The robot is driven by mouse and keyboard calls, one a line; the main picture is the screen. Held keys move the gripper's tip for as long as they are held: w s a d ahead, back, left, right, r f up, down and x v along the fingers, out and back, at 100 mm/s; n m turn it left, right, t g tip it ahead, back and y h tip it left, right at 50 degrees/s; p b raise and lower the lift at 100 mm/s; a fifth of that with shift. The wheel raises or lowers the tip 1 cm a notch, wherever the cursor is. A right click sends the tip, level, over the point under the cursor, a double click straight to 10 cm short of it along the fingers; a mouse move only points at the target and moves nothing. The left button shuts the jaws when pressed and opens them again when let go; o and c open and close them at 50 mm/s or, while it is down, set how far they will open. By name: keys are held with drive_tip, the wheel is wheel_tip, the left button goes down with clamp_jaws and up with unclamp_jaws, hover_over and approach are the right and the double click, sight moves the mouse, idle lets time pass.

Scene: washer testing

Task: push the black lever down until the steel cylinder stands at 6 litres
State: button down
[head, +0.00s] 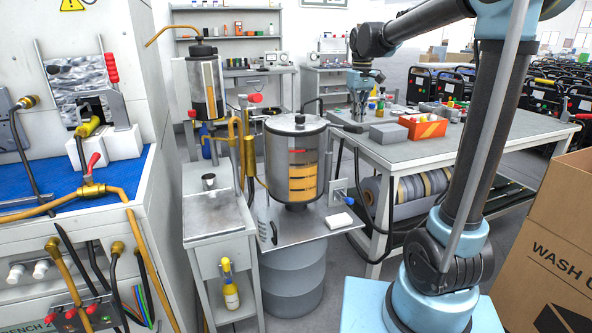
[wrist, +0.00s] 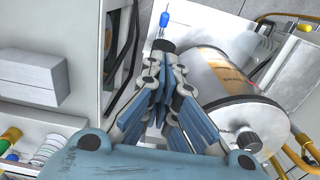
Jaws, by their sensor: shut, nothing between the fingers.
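The steel cylinder (head: 275,150) stands upright on a metal shelf, with a window showing amber bands; its scale is too small to read. In the wrist view the cylinder (wrist: 215,75) lies to the right of my gripper. A short dark bar (head: 347,127) beside the cylinder's upper right may be the black lever; I cannot tell for sure. My gripper (head: 359,116) points down, to the right of the cylinder and above that bar in the picture. In the wrist view my gripper (wrist: 164,52) is shut and empty, and its fingers hide what lies behind them.
A grey workbench (head: 395,153) with an orange bin (head: 423,128) stands at the right. A cardboard box (head: 548,235) is nearer. Pipes (head: 249,150) crowd the cylinder's left.

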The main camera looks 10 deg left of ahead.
drive_tip(key=shift+f, duration=0.1)
idle(0.4)
drive_tip(key=shift+f, duration=5.8)
drive_tip(key=shift+r, duration=5.9)
